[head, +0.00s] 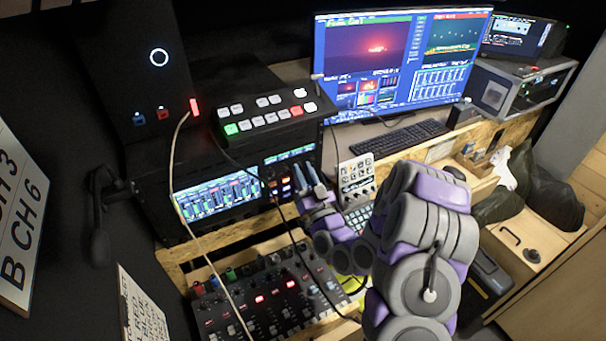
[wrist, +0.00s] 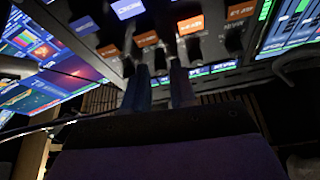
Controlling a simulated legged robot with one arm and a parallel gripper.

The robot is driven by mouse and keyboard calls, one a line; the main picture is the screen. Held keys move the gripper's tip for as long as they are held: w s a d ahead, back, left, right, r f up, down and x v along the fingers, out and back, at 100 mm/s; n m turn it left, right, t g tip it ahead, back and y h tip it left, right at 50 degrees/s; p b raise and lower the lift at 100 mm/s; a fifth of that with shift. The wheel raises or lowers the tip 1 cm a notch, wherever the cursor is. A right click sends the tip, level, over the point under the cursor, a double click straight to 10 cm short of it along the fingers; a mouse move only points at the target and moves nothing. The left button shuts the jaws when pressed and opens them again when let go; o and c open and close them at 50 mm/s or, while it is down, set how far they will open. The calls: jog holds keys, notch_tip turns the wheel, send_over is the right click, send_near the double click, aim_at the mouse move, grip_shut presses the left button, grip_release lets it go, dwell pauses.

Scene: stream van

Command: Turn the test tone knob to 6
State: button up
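A panel of black knobs with small lit orange and blue labels (wrist: 190,24) fills the top of the wrist view. In the head view, this knob panel (head: 281,186) is at the right end of the rack unit. I cannot read which knob is the test tone knob, nor its setting. My gripper (head: 306,166) is in front of the panel's right side. In the wrist view my gripper (wrist: 161,70) has its two fingers apart, with tips close below dark knobs. A gap shows between the fingers; contact with a knob cannot be told.
A button switcher (head: 265,117) sits above the rack. A mixer (head: 270,297) with faders lies below. A small control panel (head: 357,177) stands right of my gripper. A monitor (head: 400,60) and keyboard (head: 403,138) are behind. A pale cable (head: 172,170) hangs across the rack's left side.

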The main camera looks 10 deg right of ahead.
jog(key=shift+s+f, duration=0.1)
jog(key=shift+f, duration=0.05)
jog(key=p+v, duration=0.2)
jog(key=p, duration=0.2)
jog(key=shift+s+d, duration=0.15)
jog(key=shift+s, duration=0.2)
jog(key=p+v, duration=0.2)
jog(key=v, duration=1.2)
jog(key=shift+s+f+p, duration=0.15)
jog(key=shift+s+p, duration=0.05)
jog(key=shift+p, duration=0.1)
